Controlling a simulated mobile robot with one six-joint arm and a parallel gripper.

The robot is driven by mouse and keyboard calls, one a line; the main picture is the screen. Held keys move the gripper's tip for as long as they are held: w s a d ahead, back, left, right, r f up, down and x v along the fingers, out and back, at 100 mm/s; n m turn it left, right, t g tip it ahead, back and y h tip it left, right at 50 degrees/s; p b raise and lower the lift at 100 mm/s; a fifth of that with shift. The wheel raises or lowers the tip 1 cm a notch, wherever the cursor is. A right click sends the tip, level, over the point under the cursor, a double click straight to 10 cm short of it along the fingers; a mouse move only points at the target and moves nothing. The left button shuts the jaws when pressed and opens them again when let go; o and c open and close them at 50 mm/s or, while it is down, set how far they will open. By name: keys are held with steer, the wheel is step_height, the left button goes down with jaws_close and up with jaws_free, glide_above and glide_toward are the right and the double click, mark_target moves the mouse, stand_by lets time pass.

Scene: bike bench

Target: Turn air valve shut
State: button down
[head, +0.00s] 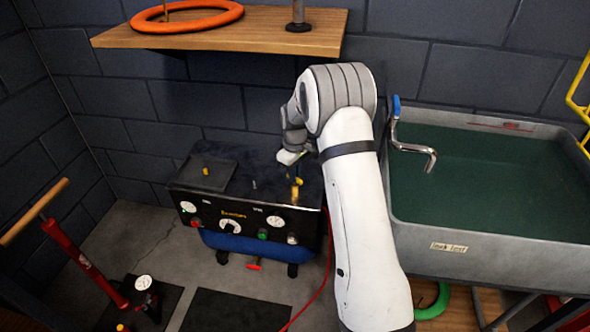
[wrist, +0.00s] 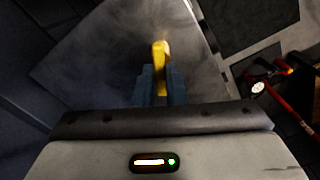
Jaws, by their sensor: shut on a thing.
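The compressor (head: 190,210) is a black box with gauges and a blue tank below, at left centre in the head view. A yellow valve handle (head: 297,188) stands on the right part of its top. My gripper (head: 293,168) is over the compressor, at this handle. In the wrist view my gripper (wrist: 160,85) has its two blue fingers shut on the yellow handle (wrist: 160,53), whose end sticks out past the tips. The handle's base is hidden in the wrist view, and my arm covers part of the compressor's right side in the head view.
A second yellow knob (head: 206,171) sits on the compressor's top left. A wooden shelf (head: 240,40) with an orange ring (head: 187,16) hangs above. A grey water tank (head: 490,240) stands right of my arm. A red floor pump (head: 80,255) stands front left.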

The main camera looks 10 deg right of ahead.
steer(key=m+p, duration=0.2)
steer(key=m, duration=0.4)
steer(key=shift+s+m, duration=0.1)
steer(key=shift+m, duration=0.2)
steer(key=m+p, duration=0.1)
steer(key=m, duration=0.4)
steer(key=shift+d+m, duration=0.1)
steer(key=shift+m, duration=0.3)
steer(key=shift+f, duration=0.1)
steer(key=c, duration=1.5)
jaws_free()
steer(key=shift+r, duration=0.2)
